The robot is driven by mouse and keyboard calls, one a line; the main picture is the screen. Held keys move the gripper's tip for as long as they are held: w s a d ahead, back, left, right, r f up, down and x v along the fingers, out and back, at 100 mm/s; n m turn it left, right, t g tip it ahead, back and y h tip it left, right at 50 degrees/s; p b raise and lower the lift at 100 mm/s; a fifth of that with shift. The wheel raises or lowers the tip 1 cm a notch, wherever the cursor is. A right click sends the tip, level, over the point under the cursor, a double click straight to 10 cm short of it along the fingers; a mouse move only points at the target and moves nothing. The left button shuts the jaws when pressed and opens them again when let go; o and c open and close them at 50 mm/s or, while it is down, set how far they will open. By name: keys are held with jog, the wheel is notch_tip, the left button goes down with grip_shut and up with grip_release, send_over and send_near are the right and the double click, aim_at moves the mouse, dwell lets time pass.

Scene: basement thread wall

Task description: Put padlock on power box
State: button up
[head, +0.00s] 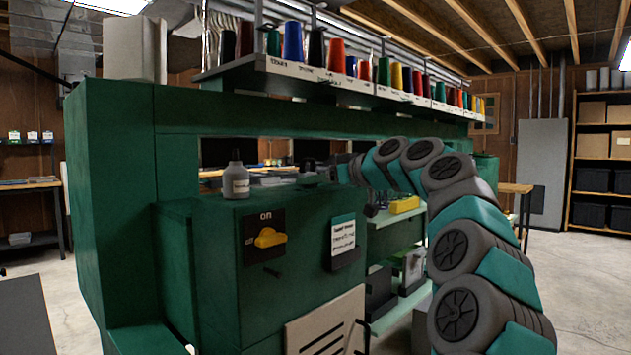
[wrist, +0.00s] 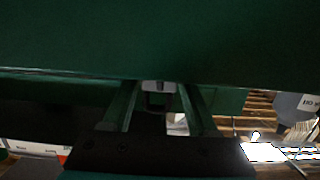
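The power box (head: 300,225) is the green cabinet front with a yellow rotary switch (head: 268,238) under an "ON" label. My arm reaches in from the right, and my gripper (head: 322,168) is small and dark above the box's top right part. In the wrist view, the two green fingers of my gripper (wrist: 160,90) stand apart. A small grey piece with a dark frame-like part (wrist: 158,87) shows between the fingertips. It may be the padlock, but the view is too dark to tell whether the fingers press on it. No padlock is clear in the head view.
A grey bottle (head: 236,182) stands on the box top left of my gripper. A printed card (head: 343,236) is on the box's right front. A rack of colored thread cones (head: 336,55) runs above. A yellow item (head: 404,205) lies on a shelf behind my arm.

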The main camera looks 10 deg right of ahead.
jog(key=o, duration=0.4)
jog(key=shift+r, duration=0.15)
jog(key=b+v, duration=0.1)
jog(key=v, duration=1.1)
